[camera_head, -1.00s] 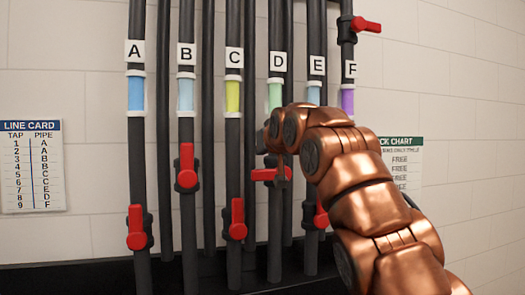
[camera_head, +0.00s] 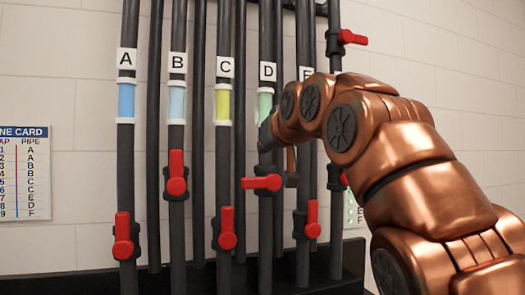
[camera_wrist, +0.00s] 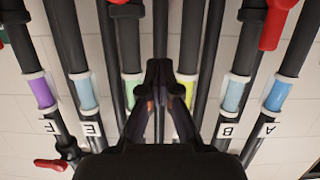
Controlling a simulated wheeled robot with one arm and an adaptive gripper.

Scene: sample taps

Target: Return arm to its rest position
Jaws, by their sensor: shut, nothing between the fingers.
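My copper arm (camera_head: 400,160) reaches in from the right in the head view, bent at its joints, and its far end is in front of pipes D and E. In the wrist view my gripper (camera_wrist: 160,72) points at the pipes, its dark fingers together with nothing between them. The head view does not show the fingertips clearly. The wall pipes carry labels A (camera_head: 126,61) to E. The arm hides the F label in the head view, but it shows inverted in the wrist view (camera_wrist: 49,126).
Red tap handles stick out on pipe A (camera_head: 123,236), pipe B (camera_head: 176,173), pipe C (camera_head: 227,228) and pipe D (camera_head: 261,182), with others around E and F (camera_head: 352,37). A line card (camera_head: 24,172) hangs at left. A dark ledge (camera_head: 70,284) runs below.

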